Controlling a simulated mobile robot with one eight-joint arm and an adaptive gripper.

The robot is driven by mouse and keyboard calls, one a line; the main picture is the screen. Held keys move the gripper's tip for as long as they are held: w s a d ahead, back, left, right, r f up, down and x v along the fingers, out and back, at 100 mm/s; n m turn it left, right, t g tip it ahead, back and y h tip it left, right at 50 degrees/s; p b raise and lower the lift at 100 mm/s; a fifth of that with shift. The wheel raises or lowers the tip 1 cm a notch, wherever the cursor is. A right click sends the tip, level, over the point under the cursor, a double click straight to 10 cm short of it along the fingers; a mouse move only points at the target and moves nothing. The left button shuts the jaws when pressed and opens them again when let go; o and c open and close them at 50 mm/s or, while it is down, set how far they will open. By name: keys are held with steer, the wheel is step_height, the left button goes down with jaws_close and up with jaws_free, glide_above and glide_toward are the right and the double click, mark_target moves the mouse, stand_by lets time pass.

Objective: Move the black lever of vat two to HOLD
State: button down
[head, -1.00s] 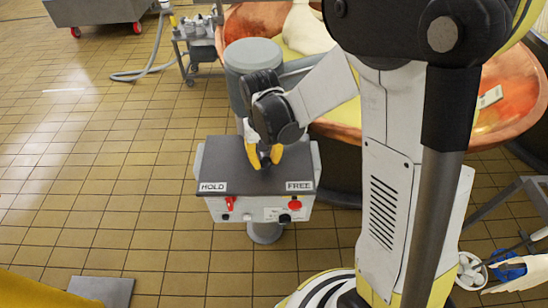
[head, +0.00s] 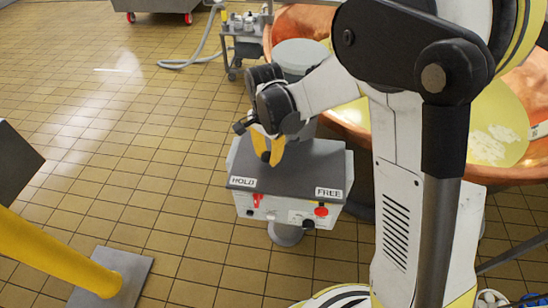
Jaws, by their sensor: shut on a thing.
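The control box (head: 288,212) of a copper vat stands on a post, with a dark grey sloping top (head: 300,165). A HOLD label (head: 242,182) is at its left front edge and a FREE label (head: 328,192) at its right. My gripper (head: 269,158), with yellow fingers, is over the left half of the top, nearer HOLD than FREE. It is shut on the black lever, which is mostly hidden; only a dark bit shows between the fingertips. I cannot make out a vat number.
The box front has a small red switch (head: 257,201), a red button (head: 321,211) and a black knob (head: 308,224). The copper vat (head: 300,22) stands behind and right. A yellow post (head: 58,250) on a grey plate is at lower left.

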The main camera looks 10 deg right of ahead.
steer(key=shift+w+a+m, duration=0.2)
steer(key=shift+w+m, duration=0.1)
stand_by(0.4)
steer(key=c, duration=1.1)
jaws_free()
step_height(320, 180, up, 12)
steer(key=shift+w+a, duration=0.1)
steer(key=s+d+r+n+t, duration=0.2)
steer(key=s+d+n, duration=0.3)
steer(key=s, duration=0.3)
steer(key=s+d+r+n+t, duration=0.2)
steer(key=s+d+n+t, duration=0.3)
steer(key=s+d, duration=0.2)
steer(key=shift+s+d+r+n, duration=0.3)
steer(key=shift+s+d+r, duration=0.1)
steer(key=shift+s, duration=0.7)
